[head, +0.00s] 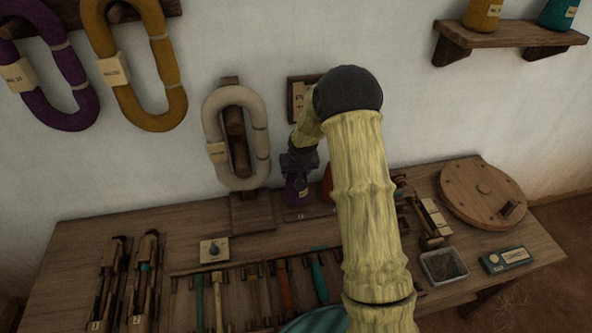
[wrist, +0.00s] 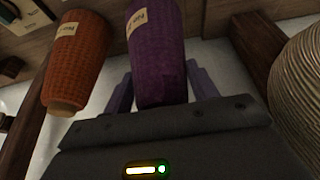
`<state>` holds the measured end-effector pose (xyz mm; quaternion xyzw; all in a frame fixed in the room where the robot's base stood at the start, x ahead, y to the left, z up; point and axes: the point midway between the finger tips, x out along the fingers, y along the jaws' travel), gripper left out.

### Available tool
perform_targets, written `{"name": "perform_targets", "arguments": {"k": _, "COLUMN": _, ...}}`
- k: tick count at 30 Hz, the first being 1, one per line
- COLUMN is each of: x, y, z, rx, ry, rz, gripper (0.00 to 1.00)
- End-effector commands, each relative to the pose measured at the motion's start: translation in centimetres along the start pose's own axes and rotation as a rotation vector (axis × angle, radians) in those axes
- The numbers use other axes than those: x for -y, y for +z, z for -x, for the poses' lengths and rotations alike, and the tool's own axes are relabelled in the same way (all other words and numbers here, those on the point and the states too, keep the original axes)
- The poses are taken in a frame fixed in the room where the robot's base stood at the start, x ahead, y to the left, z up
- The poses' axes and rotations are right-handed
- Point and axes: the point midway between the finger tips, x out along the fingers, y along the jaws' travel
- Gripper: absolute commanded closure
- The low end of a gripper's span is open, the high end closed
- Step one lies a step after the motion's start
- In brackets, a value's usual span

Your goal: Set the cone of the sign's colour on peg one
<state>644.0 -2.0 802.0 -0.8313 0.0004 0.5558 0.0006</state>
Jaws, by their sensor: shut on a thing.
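A purple cone (head: 296,191) with a pale label is held in my gripper (head: 299,162), low over the back of the bench. In the wrist view the purple cone (wrist: 157,55) stands between the two fingers. An orange cone (wrist: 80,55) with a label is beside it, apart from the fingers; in the head view only a sliver of the orange cone (head: 327,184) shows beside my arm. A small framed sign (head: 297,92) hangs on the wall, partly hidden by my arm; its colour is unreadable. I cannot make out peg one or whether the purple cone touches anything below.
The wooden bench (head: 75,246) carries two shuttles (head: 145,275), a row of tools (head: 240,300), a grey tray (head: 443,266) and a round wooden disc (head: 484,192). A cream yarn hank (head: 213,118) hangs just left of my gripper. A shelf (head: 512,34) is upper right.

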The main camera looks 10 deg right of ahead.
Motion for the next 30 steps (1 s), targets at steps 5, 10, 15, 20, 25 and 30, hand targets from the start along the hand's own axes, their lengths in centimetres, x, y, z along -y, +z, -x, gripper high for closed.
{"name": "perform_targets", "arguments": {"k": 5, "x": 0.1, "y": 0.6, "z": -1.5, "rx": 0.000, "ry": 0.000, "rz": 0.001, "gripper": 0.84}}
{"name": "perform_targets", "arguments": {"k": 10, "x": 0.1, "y": 0.8, "z": -2.1, "rx": -0.001, "ry": 0.000, "rz": 0.001, "gripper": 0.84}}
{"name": "perform_targets", "arguments": {"k": 15, "x": 0.2, "y": 0.8, "z": -2.1, "rx": -0.001, "ry": 0.000, "rz": 0.002, "gripper": 0.84}}
{"name": "perform_targets", "arguments": {"k": 20, "x": 0.2, "y": 0.8, "z": -2.1, "rx": -0.001, "ry": 0.000, "rz": 0.002, "gripper": 0.84}}
{"name": "perform_targets", "arguments": {"k": 25, "x": 0.2, "y": 0.8, "z": -2.1, "rx": -0.001, "ry": 0.000, "rz": 0.002, "gripper": 0.36}}
{"name": "perform_targets", "arguments": {"k": 30, "x": 0.2, "y": 0.8, "z": -2.1, "rx": -0.001, "ry": 0.000, "rz": 0.002, "gripper": 0.17}}
